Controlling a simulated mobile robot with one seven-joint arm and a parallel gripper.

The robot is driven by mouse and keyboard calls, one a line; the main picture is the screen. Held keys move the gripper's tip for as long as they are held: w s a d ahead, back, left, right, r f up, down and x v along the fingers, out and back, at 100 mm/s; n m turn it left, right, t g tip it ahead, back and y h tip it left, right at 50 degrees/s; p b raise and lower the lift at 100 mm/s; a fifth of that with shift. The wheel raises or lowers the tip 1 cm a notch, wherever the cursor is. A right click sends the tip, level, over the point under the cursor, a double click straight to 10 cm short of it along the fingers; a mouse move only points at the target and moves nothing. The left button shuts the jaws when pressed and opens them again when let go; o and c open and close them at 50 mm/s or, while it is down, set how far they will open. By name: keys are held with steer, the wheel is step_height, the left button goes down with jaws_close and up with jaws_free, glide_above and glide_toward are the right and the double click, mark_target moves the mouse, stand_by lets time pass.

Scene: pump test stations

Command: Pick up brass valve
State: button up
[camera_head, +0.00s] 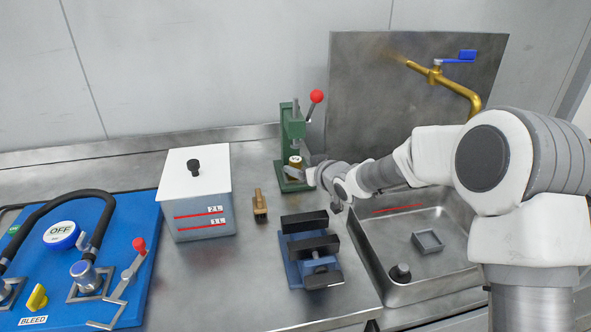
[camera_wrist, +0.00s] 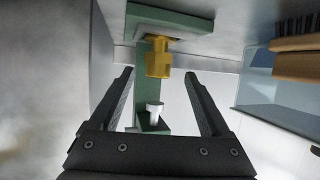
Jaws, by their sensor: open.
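The brass valve (camera_head: 295,162) is a small brass-coloured piece standing in the green press (camera_head: 291,130) at the back of the counter. In the wrist view the brass valve (camera_wrist: 158,58) sits on the green base, just beyond the fingertips and roughly centred between them. My gripper (camera_wrist: 158,80) is open and empty, pointing at it with a finger either side of its line. In the head view my gripper (camera_head: 301,174) is beside the press, coming from the right, and partly covers its lower part. A silver ram (camera_wrist: 154,112) of the press shows between the fingers.
Left of the press are a brush (camera_head: 260,206) and a grey box with a white lid (camera_head: 196,180). A blue-grey vise (camera_head: 310,250) is in front. A sink (camera_head: 440,225) lies right, under a brass tap (camera_head: 440,78). A blue panel (camera_head: 125,270) fills the far left.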

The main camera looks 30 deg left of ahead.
mark_target(298, 164)
steer(key=shift+b+x, duration=0.35)
steer(key=shift+x, duration=2.25)
steer(key=shift+w, duration=0.15)
jaws_close()
